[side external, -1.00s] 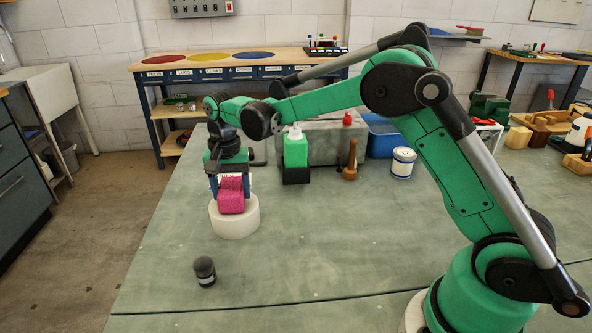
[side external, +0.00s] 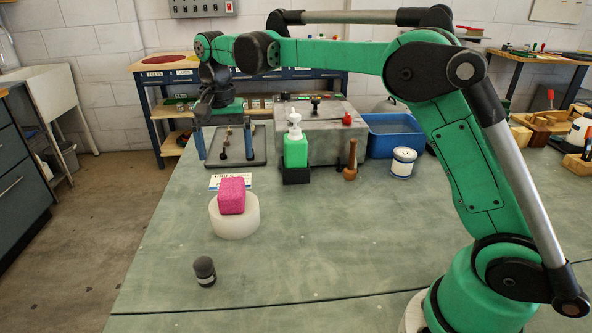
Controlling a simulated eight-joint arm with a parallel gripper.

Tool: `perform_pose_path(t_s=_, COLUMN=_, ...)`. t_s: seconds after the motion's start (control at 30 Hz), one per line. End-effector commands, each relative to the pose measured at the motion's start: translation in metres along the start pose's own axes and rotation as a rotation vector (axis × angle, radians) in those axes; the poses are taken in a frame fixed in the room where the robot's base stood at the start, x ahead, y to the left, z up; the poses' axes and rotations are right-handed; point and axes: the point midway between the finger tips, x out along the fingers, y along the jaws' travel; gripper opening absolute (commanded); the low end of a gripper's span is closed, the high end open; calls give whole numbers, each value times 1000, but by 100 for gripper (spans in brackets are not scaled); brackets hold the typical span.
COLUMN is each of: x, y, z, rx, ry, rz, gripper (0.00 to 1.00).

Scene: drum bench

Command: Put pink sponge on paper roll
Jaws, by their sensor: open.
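The pink sponge (side external: 231,195) rests on top of the white paper roll (side external: 235,223), which lies as a low, wide cylinder on the green bench. The sponge sits near the back of the roll's top and looks steady. My gripper (side external: 224,152) is raised behind and above the sponge, clear of it. Its two blue fingers are spread apart with nothing between them.
A green bottle (side external: 295,152) in a black holder, a wooden pestle-like tool (side external: 351,163), a spool (side external: 403,162) and a blue bin (side external: 396,135) stand farther back. A dark cylinder (side external: 204,271) stands in front of the roll. The bench's middle is clear.

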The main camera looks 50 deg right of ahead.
Motion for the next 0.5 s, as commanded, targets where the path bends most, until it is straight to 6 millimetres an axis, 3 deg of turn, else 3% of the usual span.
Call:
perform_pose_path(t_s=0.1, x=-17, y=0, z=0, rx=0, ry=0, rz=0, gripper=93)
perform_pose_path(t_s=0.33, x=-33, y=2, z=2, rx=-13, ry=7, rz=-8, gripper=93)
perform_pose_path(t_s=0.5, x=-46, y=18, z=15, rx=-123, ry=72, rz=-67, gripper=93)
